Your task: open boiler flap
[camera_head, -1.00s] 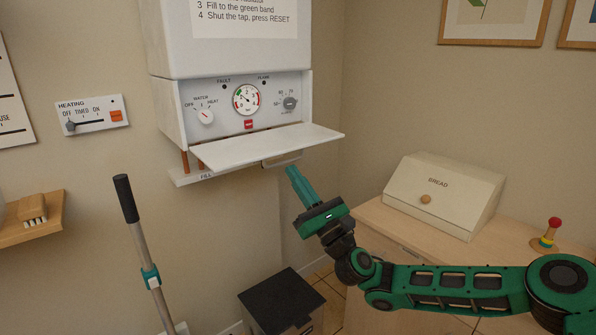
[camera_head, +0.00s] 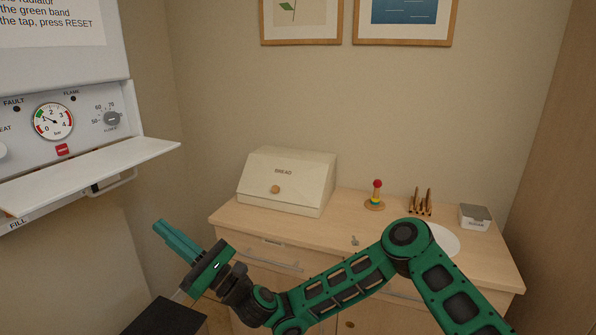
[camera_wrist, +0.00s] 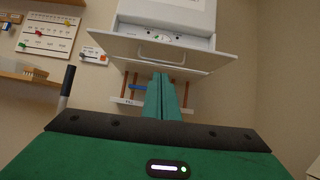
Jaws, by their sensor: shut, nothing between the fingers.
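The boiler flap (camera_head: 95,172) is a white panel hinged below the control panel of the boiler (camera_head: 58,68). It stands folded out, about level, and the gauge, red button and knob behind it are exposed. Its handle (camera_head: 112,182) hangs at the underside near the outer edge; the wrist view shows the flap's underside (camera_wrist: 205,62) and handle (camera_wrist: 162,55) from below. My gripper (camera_head: 162,227) is shut and empty, below and to the right of the flap, apart from it. The fingers also show in the wrist view (camera_wrist: 160,90), pointing up toward the boiler.
A wooden cabinet (camera_head: 230,217) stands right of my gripper with a bread box (camera_head: 285,180), a ring toy (camera_head: 375,195), a toast rack (camera_head: 420,203) and a small grey-lidded box (camera_head: 475,217). A black-topped bin (camera_head: 165,318) is low beneath my gripper. Pipes (camera_wrist: 183,95) run under the boiler.

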